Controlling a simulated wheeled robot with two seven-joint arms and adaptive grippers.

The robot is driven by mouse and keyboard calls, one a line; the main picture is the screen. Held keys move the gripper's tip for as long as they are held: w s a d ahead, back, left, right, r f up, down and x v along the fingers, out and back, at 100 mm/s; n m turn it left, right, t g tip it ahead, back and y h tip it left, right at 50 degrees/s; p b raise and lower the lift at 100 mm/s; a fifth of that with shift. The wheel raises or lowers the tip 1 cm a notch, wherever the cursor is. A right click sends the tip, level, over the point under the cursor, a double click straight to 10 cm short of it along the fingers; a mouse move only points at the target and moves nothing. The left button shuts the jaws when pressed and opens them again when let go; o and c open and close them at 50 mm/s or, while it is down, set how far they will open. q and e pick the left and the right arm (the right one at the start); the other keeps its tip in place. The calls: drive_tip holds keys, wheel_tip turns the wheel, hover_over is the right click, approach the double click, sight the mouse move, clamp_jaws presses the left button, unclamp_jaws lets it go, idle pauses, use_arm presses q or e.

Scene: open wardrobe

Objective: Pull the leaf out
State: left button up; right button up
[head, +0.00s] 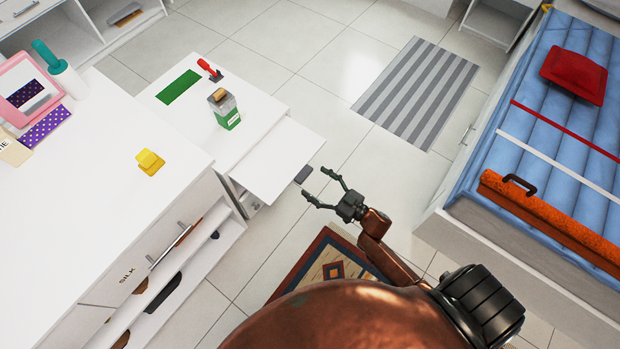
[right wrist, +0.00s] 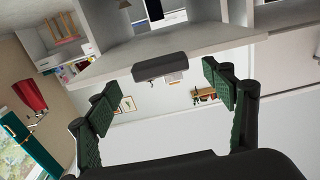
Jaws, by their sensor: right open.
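The leaf (head: 272,168) is a flat white panel that sticks out from the white low cabinet in the head view. A dark grey handle (head: 302,174) sits at its outer end. My right gripper (head: 314,184) is open and empty, just beyond the handle with its fingers pointing toward it. In the right wrist view, the handle (right wrist: 160,66) shows ahead, between the two spread green fingers (right wrist: 160,90) and apart from them. The leaf's edge (right wrist: 215,47) shows behind it. My left gripper is not in view.
A green-and-white box (head: 227,111), a red tool (head: 209,70) and a green mat (head: 179,87) are on the low cabinet top. A white dresser (head: 95,215) stands at the left and a blue bed (head: 545,130) at the right. The tiled floor between has rugs.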

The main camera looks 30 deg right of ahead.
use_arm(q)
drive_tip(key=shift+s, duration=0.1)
use_arm(e)
drive_tip(key=v, duration=0.9)
